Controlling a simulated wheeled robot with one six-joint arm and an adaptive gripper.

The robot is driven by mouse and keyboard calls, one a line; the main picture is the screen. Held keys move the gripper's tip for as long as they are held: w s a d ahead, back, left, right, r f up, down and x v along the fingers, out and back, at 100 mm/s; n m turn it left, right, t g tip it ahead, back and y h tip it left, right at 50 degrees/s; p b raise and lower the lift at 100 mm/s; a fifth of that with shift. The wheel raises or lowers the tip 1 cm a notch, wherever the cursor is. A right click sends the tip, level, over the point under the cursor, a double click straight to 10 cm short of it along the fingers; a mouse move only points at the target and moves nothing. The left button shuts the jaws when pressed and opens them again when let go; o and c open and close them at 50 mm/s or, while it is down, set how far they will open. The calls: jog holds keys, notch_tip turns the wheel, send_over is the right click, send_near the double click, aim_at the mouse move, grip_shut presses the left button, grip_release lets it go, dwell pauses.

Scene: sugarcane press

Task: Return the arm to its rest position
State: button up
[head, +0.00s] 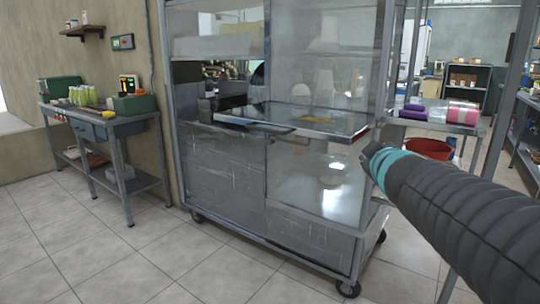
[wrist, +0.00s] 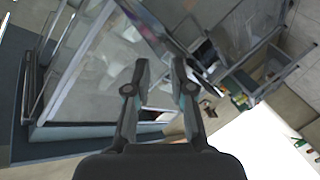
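My arm, in a dark ribbed sleeve with a teal band, reaches in from the right edge of the head view. Its end is in front of the right side of a metal and glass press cart (head: 215,165). In the wrist view my gripper (wrist: 160,78) has its two fingers spread apart, with nothing between them. The tilted cart (wrist: 105,60) shows behind and left of the fingers. In the head view the fingers are too small and hidden to make out clearly.
The wheeled cart has a metal shelf (head: 300,121) jutting out at mid height. A steel workbench (head: 128,122) with green machines and several glasses stands at the left wall. A red bucket (head: 428,149) is behind my arm. Tiled floor (head: 120,255) at front left is clear.

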jog(key=s+d+f+m+g+h, duration=0.25)
jog(key=s+f+m+g, duration=0.4)
jog(key=s+f, duration=0.65)
jog(key=s+a+f+g+y, duration=0.1)
jog(key=s+a+f+y, duration=0.1)
jog(key=s+a+f, duration=0.2)
jog(key=s+a+f+m+g+y, duration=0.1)
jog(key=s+a+f, duration=0.3)
jog(key=s, duration=0.5)
jog(key=shift+s+a+f+g+y, duration=0.15)
jog(key=shift+a+f+g+y, duration=0.3)
jog(key=shift+g+y, duration=0.3)
jog(key=shift+d, duration=0.1)
